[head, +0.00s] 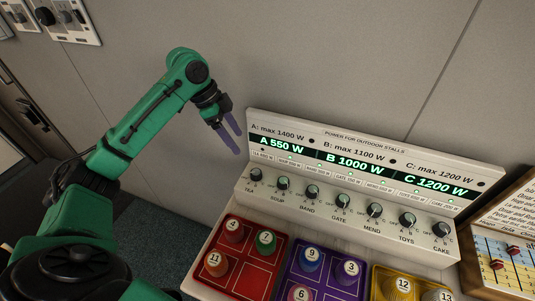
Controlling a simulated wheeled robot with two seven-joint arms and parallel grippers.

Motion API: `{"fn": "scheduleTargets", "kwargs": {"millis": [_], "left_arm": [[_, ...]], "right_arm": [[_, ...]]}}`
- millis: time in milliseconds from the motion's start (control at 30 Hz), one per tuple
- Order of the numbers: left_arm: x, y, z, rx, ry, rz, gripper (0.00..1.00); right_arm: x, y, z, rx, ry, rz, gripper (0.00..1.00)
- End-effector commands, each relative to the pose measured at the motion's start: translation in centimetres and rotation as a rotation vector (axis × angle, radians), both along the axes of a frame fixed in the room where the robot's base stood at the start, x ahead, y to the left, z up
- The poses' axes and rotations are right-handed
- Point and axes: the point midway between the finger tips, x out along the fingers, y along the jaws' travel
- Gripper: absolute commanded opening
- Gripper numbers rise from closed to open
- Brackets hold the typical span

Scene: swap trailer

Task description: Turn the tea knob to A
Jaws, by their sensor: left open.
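The tea knob (255,174) is the leftmost dark knob in the row on the white power panel (290,197), above the label TEA. Its pointer is too small to read. My left gripper (236,143) is open and empty, with purple fingers pointing down to the right. It hangs just above and left of the panel's left end, apart from the tea knob. The display (360,166) reads A 550 W, B 1000 W and C 1200 W. My right gripper does not show.
More knobs, from soup (282,183) to cake (441,229), run to the right. In front are a red tray (262,279), a purple tray (345,284) and a yellow tray (380,285) with numbered pieces. A wooden-framed board (470,262) stands at the right.

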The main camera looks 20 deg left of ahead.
Motion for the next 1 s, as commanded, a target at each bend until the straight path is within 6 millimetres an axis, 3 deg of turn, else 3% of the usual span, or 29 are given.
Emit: {"fn": "scheduleTargets", "kwargs": {"millis": [267,500,633,867,900,1000], "left_arm": [[1.0,-2.3,-6.0,-0.005,0.006,0.002,0.76],[1.9,-4.3,-11.3,-0.004,0.002,0.005,0.76],[2.2,-4.7,-12.7,-0.003,0.000,0.006,0.76],[2.2,-4.7,-13.0,-0.002,-0.001,0.005,0.76],[2.2,-4.7,-13.0,-0.002,-0.001,0.005,0.72],[2.2,-4.7,-13.0,-0.002,-0.001,0.005,0.34]], "right_arm": [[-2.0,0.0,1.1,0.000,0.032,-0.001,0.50],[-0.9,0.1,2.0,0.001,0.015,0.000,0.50],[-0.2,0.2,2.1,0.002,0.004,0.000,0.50],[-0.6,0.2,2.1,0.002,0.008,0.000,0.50],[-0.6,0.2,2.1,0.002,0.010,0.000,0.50],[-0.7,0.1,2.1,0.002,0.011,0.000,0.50]]}}
